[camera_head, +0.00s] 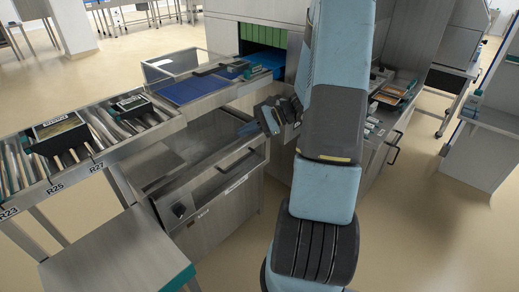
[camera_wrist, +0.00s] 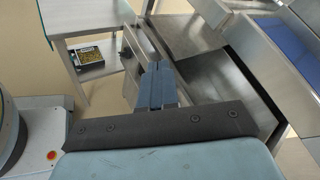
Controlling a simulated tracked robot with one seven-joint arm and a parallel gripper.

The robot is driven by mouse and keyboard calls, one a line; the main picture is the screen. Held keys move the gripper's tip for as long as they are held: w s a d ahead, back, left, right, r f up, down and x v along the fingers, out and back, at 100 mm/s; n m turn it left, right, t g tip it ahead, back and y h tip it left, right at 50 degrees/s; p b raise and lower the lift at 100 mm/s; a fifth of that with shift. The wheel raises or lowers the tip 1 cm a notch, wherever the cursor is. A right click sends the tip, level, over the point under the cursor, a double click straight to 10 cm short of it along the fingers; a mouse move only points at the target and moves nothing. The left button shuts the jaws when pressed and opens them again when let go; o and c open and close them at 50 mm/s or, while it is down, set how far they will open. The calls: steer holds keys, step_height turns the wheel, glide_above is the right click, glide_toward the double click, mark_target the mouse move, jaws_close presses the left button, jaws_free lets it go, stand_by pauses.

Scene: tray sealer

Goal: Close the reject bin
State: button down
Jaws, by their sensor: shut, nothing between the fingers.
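The reject bin appears to be the grey metal bin (camera_head: 228,192) below the conveyor in the head view. It stands out from the machine, and its dark interior shows from above. A label and a handle-like bar are on its front. In the wrist view its front wall (camera_wrist: 135,65) runs beside my fingers, with the dark interior to the right. My gripper (camera_head: 248,128) is above the bin's right part in the head view. In the wrist view my gripper (camera_wrist: 158,68) is shut and empty, its fingertips close to the rim. I cannot tell whether they touch it.
A roller conveyor (camera_head: 112,124) carries black trays at left. A blue belt (camera_head: 190,90) lies behind the bin. A steel table (camera_head: 120,255) stands at front left. An open drawer-like unit (camera_head: 392,125) is right of my arm. Bare floor lies in front of the bin.

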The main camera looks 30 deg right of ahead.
steer(key=w+d+f+m+t, duration=0.2)
steer(key=d+f+m+t, duration=0.45)
steer(key=d+f, duration=0.3)
steer(key=m+t+h, duration=0.6)
steer(key=m+h, duration=0.1)
steer(key=m, duration=0.3)
glide_toward(255, 145)
steer(key=x, duration=0.6)
steer(key=shift+w+a+r, duration=0.1)
steer(key=shift+w+r, duration=0.05)
steer(key=shift+w, duration=0.2)
steer(key=x, duration=0.4)
steer(key=shift+w+a, duration=0.1)
steer(key=shift+w, duration=0.2)
steer(key=shift+r, duration=0.1)
steer(key=shift+s, duration=0.4)
steer(key=v, duration=1.3)
steer(key=shift+s+d, duration=0.25)
steer(key=shift+s, duration=0.1)
